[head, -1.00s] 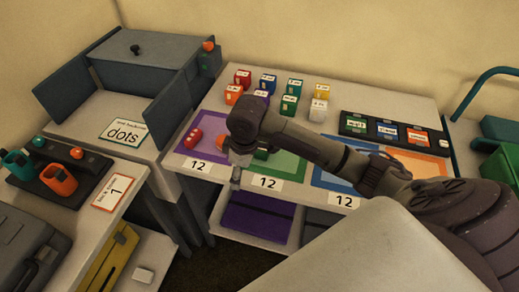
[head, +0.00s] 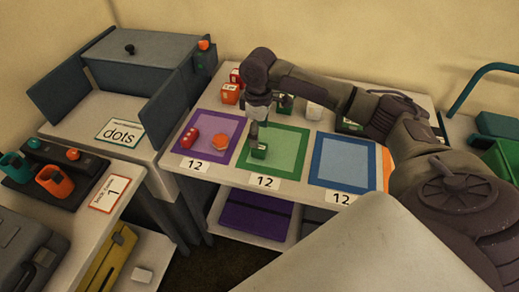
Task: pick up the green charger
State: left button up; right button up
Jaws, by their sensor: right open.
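Another green block (head: 286,104) stands farther back, partly hidden by my right gripper. Which green thing is the charger I cannot tell. My right gripper (head: 254,139) points down, open, with its fingertips just above or beside the block on the mat; contact is unclear. My left gripper is not in view.
A red block (head: 192,138) and an orange round thing (head: 220,143) are on the purple mat. The blue mat (head: 342,165) looks bare. Red, orange and white blocks stand at the back. A black tray (head: 348,127) is mostly hidden behind my arm.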

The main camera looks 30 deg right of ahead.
aim_at(260, 147)
jog(key=shift+w+d+f+p, duration=0.1)
jog(key=shift+f+p, duration=0.1)
jog(key=shift+f, duration=1.4)
jog(key=shift+w+d+f+p, duration=0.1)
jog(key=shift+f+p, duration=0.1)
jog(key=shift+f, duration=1.35)
jog(key=shift+s, duration=0.1)
jog(key=shift+c, duration=0.2)
jog(key=c, duration=1.2)
jog(key=shift+r, duration=0.1)
jog(key=shift+c, duration=0.2)
